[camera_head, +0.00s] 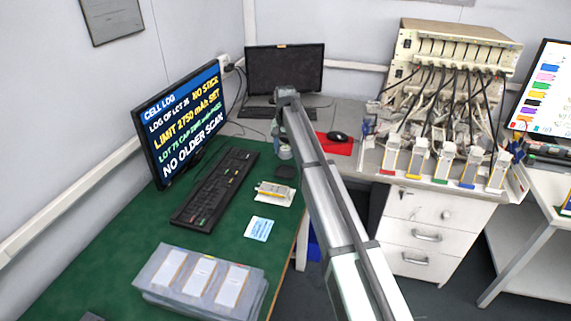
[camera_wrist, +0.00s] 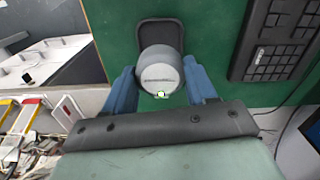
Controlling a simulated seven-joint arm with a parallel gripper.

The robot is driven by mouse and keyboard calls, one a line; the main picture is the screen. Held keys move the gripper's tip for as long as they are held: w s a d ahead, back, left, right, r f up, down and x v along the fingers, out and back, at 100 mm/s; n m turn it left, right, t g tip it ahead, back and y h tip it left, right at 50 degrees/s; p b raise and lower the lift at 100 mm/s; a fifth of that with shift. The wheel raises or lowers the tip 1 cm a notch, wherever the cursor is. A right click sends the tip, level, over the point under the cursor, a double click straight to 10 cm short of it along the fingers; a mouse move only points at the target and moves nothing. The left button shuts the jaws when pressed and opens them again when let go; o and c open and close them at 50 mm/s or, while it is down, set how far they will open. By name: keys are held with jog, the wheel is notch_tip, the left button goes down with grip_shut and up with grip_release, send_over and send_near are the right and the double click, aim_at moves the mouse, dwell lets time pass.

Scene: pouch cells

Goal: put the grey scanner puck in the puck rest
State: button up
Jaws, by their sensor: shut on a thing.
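The grey scanner puck (camera_wrist: 160,68) is a round grey cylinder with a small green light on its near face. My gripper (camera_wrist: 162,86) is shut on it, with a blue finger on each side. In the head view the puck (camera_head: 285,153) shows small beneath the end of my arm. The puck rest (camera_wrist: 151,27) is a dark, rounded square tray on the green desk. In the wrist view the puck covers the rest's near part. In the head view the rest (camera_head: 285,172) lies just below the puck. I cannot tell the gap between them.
A black keyboard (camera_head: 214,188) and the cell log monitor (camera_head: 183,124) stand left of the rest. A pouch cell on a white holder (camera_head: 274,193), a blue card (camera_head: 259,229) and a grey tray with white cells (camera_head: 160,296) lie nearer. A mouse (camera_head: 337,136) is behind.

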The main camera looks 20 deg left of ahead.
aim_at(286, 149)
jog(key=shift+f, duration=3.85)
jog(key=shift+f, duration=0.1)
jog(key=o, duration=1.2)
notch_tip(286, 149, up, 12)
jog(key=shift+r, duration=0.1)
